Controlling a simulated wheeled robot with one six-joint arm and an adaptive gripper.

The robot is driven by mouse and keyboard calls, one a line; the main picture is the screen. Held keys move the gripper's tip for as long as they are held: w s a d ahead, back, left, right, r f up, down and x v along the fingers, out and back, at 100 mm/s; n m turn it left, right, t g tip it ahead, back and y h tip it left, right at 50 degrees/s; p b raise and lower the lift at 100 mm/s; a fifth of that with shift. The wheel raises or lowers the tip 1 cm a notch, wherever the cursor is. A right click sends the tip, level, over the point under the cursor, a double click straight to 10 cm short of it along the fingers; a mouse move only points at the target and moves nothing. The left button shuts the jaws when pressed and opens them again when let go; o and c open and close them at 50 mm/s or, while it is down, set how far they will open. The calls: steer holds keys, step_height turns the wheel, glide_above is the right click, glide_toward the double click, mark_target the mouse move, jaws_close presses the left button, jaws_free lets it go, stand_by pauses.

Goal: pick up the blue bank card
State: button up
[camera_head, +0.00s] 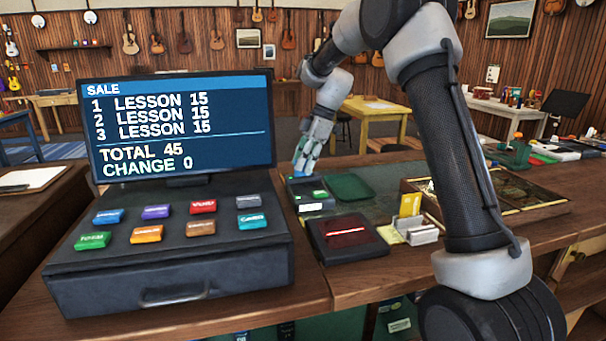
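A small patch of blue, likely the blue bank card (298,169), shows at the fingertips of my gripper (302,166), just above the back of a dark card terminal (310,196) with lit green and white areas. My gripper points down at it from above. The fingers are small and overlap the blue patch, so I cannot tell whether they are closed on it. I also cannot tell whether the card touches the terminal.
A cash register (180,246) with a sale screen (178,125) stands on the left of the wooden counter. In front of the terminal lies a dark scanner (346,238) with a red line. A green tray (349,187) and a card holder (416,234) are to the right.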

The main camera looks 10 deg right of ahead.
steer(key=shift+a+f, duration=0.1)
steer(key=shift+f, duration=0.25)
jaws_close()
